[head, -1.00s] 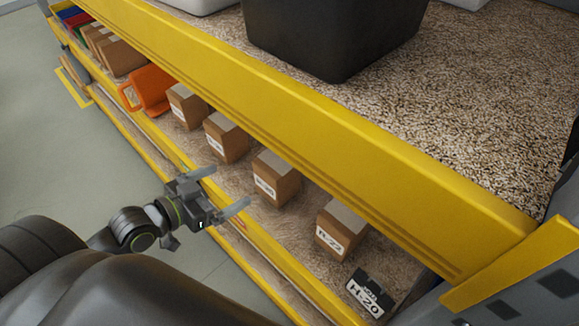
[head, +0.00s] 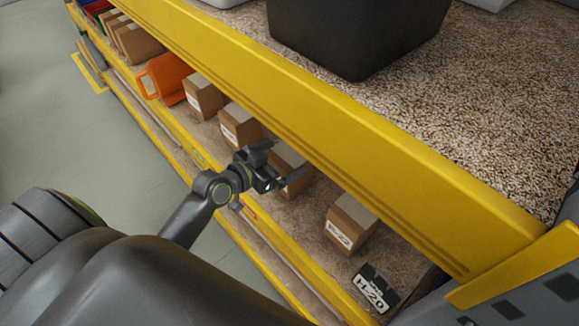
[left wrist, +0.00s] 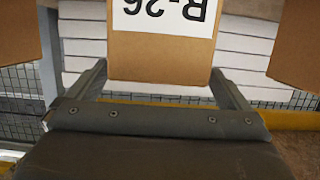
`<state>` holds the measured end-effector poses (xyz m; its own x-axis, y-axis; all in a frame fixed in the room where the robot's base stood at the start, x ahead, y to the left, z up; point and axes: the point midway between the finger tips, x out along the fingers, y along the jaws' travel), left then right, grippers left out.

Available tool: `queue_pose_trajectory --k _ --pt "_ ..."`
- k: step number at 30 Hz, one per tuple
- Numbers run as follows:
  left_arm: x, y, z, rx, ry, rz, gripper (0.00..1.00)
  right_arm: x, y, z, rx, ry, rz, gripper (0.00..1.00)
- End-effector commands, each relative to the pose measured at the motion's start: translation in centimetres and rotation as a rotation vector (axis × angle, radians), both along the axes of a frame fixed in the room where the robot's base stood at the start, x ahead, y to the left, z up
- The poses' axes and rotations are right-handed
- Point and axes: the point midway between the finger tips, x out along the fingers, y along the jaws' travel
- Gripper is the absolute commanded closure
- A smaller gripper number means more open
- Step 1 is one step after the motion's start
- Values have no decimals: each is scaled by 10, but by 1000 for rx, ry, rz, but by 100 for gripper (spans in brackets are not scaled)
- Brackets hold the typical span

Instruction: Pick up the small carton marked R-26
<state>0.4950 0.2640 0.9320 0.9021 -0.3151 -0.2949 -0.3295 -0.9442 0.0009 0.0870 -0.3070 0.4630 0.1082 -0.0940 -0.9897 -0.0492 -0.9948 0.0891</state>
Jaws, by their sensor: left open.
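The small carton marked R-26 (left wrist: 160,58) is brown with a white label, which appears upside down in the left wrist view. In the head view the carton (head: 290,154) stands on the lower shelf, partly hidden by my left gripper (head: 282,164). My left gripper is open, its fingers toward the carton. My right gripper is not in view.
A labelled carton (head: 350,228) stands to the right and another (head: 240,127) to the left. The yellow upper beam (head: 330,120) overhangs the row. An orange bin (head: 166,78) sits farther left.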

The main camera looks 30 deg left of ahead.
Motion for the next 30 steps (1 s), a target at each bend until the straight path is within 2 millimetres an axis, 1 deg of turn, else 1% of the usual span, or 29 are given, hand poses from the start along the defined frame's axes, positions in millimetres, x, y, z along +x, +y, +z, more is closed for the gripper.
queue_pose_trajectory --k 1,2,3,6,10,15,16,30 --pt "8 -5 3 -4 -1 1 0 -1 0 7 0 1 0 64" --pt "12 -7 3 -5 0 1 0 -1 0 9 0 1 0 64" --pt "16 -8 -1 -2 0 1 0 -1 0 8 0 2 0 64" --pt "25 -10 -5 -1 -1 1 0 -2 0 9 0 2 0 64" --pt "29 -12 -7 0 0 1 0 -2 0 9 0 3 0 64" --pt "29 -12 -8 1 0 1 0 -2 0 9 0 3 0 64" --pt "29 -12 -8 1 0 1 1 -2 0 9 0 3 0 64" --pt "28 -12 -8 1 0 1 63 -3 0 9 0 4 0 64"
